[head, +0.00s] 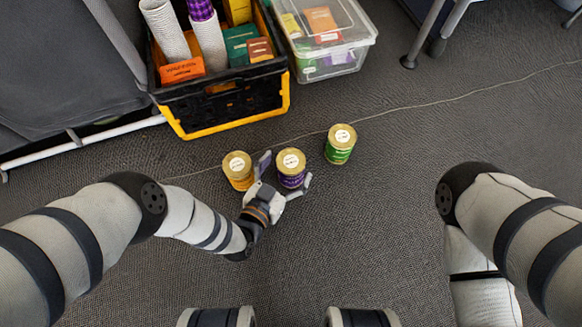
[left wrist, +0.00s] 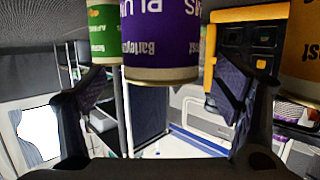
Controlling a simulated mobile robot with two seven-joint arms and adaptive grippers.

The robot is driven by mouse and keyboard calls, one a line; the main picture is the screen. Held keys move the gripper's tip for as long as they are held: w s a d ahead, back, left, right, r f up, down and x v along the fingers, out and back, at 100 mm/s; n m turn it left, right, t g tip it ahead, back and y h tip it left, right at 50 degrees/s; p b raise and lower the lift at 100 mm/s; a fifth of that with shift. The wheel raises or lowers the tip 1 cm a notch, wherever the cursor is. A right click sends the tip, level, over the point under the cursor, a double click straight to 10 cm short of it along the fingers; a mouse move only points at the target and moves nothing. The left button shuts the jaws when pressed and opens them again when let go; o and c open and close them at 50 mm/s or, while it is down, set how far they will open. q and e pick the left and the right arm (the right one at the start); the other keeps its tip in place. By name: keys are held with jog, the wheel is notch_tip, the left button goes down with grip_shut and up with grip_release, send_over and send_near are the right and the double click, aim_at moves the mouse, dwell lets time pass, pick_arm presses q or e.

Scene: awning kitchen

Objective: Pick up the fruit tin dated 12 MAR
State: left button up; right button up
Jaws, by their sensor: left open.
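Three tins with gold lids and round white lid labels stand on the grey carpet: an orange one (head: 239,180), a purple one (head: 291,181) and a green one (head: 339,155). The dates on the lids are too small to read. My left gripper (head: 283,174) is open, with its fingers on either side of the purple tin; I cannot tell whether they touch it. In the left wrist view the purple tin (left wrist: 160,45) appears upside down between the fingers, with the green tin (left wrist: 97,35) and orange tin (left wrist: 303,45) at the sides. My right gripper is out of view.
A black and yellow crate (head: 225,105) holding rolls and boxes stands behind the tins. A clear lidded box (head: 335,62) is beside it. A thin cable (head: 430,104) crosses the floor behind the tins. Carpet to the right is clear.

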aim_at(291, 163)
pick_arm(q)
jog(key=b+x, duration=0.1)
jog(key=x, duration=0.2)
jog(key=shift+f, duration=0.15)
jog(key=c, duration=1.7)
